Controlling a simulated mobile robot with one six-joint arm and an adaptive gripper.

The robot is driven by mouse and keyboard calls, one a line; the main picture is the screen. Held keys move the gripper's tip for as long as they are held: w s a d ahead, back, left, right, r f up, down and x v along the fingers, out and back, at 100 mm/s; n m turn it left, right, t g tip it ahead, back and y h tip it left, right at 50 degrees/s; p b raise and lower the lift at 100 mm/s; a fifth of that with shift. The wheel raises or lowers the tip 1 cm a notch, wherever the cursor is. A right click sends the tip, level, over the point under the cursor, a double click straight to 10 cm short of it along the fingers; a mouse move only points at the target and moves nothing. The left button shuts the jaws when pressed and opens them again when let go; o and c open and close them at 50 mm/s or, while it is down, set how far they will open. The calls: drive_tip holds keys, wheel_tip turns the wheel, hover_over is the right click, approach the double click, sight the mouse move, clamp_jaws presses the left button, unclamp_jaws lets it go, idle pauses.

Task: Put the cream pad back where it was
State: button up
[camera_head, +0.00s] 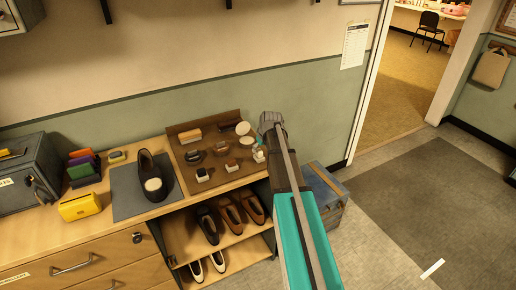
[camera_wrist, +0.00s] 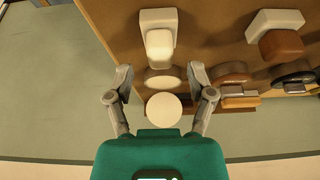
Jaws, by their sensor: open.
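Two round pale pads lie at the right end of the brown board (camera_head: 222,155) in the head view, a back one (camera_head: 243,128) and a front one (camera_head: 246,140). In the wrist view one pale disc (camera_wrist: 164,109) shows between my fingertips, apart from both, with a second cream disc (camera_wrist: 163,80) beyond it. My gripper (camera_wrist: 163,88) is open and empty; its end also shows by the board's back right corner in the head view (camera_head: 268,123). A cream round patch (camera_head: 153,184) shows on the dark shoe (camera_head: 148,170); I cannot tell if it is a pad.
Brushes and small blocks fill the board. The shoe stands on a grey mat (camera_head: 128,201), with a yellow box (camera_head: 80,206) to its left. A blue chest (camera_head: 325,186) is on the floor to the right.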

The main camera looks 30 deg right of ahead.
drive_tip(key=p+v, duration=0.7)
drive_tip(key=v, duration=0.1)
drive_tip(key=shift+r, duration=0.35)
drive_tip(key=shift+s, duration=0.15)
idle(0.5)
drive_tip(key=s+a+f+g, duration=0.1)
drive_tip(key=s+a+g, duration=0.3)
drive_tip(key=s+a, duration=1.7)
drive_tip(key=a, duration=0.3)
drive_tip(key=shift+f+g, duration=0.2)
drive_tip(key=shift+g, duration=0.1)
